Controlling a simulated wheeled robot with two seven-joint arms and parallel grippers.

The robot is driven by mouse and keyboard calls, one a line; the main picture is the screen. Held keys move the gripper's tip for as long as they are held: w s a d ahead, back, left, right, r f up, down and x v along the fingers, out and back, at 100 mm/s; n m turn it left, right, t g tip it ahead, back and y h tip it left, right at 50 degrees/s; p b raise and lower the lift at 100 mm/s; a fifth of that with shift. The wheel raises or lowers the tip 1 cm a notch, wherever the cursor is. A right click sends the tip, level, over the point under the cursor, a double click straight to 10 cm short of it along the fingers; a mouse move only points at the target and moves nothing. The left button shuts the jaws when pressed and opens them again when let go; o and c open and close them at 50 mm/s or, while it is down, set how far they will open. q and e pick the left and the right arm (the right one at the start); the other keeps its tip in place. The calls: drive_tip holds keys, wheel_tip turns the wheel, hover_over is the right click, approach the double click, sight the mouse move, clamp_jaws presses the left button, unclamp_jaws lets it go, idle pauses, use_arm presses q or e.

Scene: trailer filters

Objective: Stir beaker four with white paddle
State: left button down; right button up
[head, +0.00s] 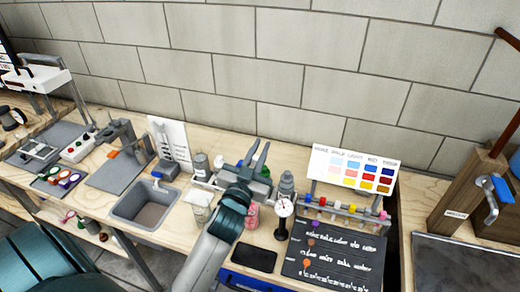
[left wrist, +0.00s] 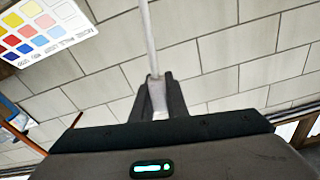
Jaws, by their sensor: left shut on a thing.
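My left gripper (head: 255,158) is raised above the middle of the bench. In the left wrist view the gripper (left wrist: 157,95) is shut on a thin whitish rod, seemingly the white paddle (left wrist: 149,35). The rod runs away from the fingers toward the top of that view, and its far end is out of frame. I cannot make out the paddle in the head view. A whitish jar (head: 200,197) and a pink jar (head: 253,213) stand beside my left forearm, which hides part of the bench. I cannot tell which vessel is beaker four. My right gripper is not in view.
A sink (head: 146,204) lies to the left. A dial gauge (head: 284,208), a rack of colour-capped tubes (head: 345,210), a colour chart (head: 353,170) and a dark written board (head: 333,256) are on the right. A black pad (head: 253,258) lies near the front edge.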

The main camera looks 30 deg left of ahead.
use_arm(q)
wheel_tip(320, 180, down, 14)
drive_tip(key=b, duration=1)
drive_tip(key=shift+r, duration=0.25)
drive_tip(key=shift+a, duration=0.15)
idle(0.6)
